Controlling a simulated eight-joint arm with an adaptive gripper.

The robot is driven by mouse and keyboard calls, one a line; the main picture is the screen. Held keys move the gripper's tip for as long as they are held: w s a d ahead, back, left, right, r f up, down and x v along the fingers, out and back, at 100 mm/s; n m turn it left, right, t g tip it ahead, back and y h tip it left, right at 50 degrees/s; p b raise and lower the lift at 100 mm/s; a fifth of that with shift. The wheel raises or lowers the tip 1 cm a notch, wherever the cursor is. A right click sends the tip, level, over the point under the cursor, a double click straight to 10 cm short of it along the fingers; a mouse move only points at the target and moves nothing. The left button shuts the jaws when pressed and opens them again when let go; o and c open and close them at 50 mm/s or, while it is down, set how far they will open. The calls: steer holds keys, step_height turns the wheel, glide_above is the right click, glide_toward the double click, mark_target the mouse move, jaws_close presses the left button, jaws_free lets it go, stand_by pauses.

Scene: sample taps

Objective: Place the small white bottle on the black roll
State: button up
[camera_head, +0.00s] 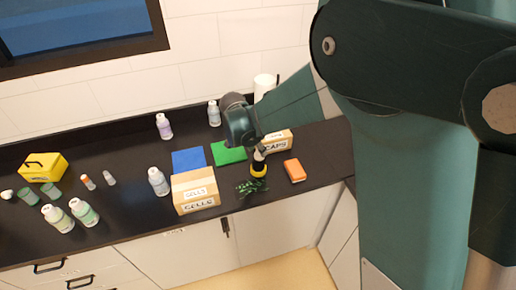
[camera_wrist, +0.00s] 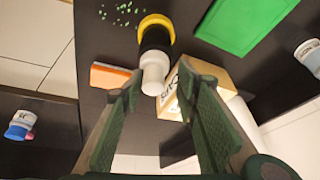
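The small white bottle (camera_wrist: 154,74) shows between my fingers in the wrist view, its narrow end toward the camera. It appears to stand upright on the black roll (camera_wrist: 157,40), which has a yellow band at its base. In the head view the white bottle (camera_head: 259,153) is just below my gripper (camera_head: 256,146), with the black roll (camera_head: 258,161) under it. My gripper (camera_wrist: 160,80) is open, with a finger on each side of the bottle and visible gaps. Exact contact between bottle and roll is hard to see.
An orange block (camera_head: 294,170) lies right of the roll. A CAPS box (camera_head: 278,141) and green mat (camera_head: 229,152) are behind it. A CELLS box (camera_head: 195,190), blue mat (camera_head: 188,160) and several bottles stand left. Green specks (camera_head: 250,187) lie near the front edge.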

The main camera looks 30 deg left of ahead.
steer(key=shift+r, duration=0.1)
steer(key=v, duration=1.2)
steer(key=shift+d, duration=0.1)
stand_by(0.8)
steer(key=d+r+n, duration=0.1)
steer(key=d+r, duration=0.3)
steer(key=d, duration=0.6)
steer(key=d+r+y, duration=0.1)
steer(key=d+r, duration=0.2)
steer(key=d, duration=0.7)
steer(key=d+r+n, duration=0.1)
steer(key=d+r, duration=0.3)
steer(key=d, duration=0.6)
steer(key=s+d+n+t, duration=0.1)
steer(key=s+d, duration=0.7)
steer(key=d, duration=0.5)
steer(key=s+d+f+n+t, duration=0.1)
steer(key=s+d, duration=0.7)
steer(key=d, duration=0.6)
steer(key=shift+s+d+f+n+t, duration=0.3)
steer(key=shift+f+t, duration=0.05)
steer(key=shift+t, duration=0.05)
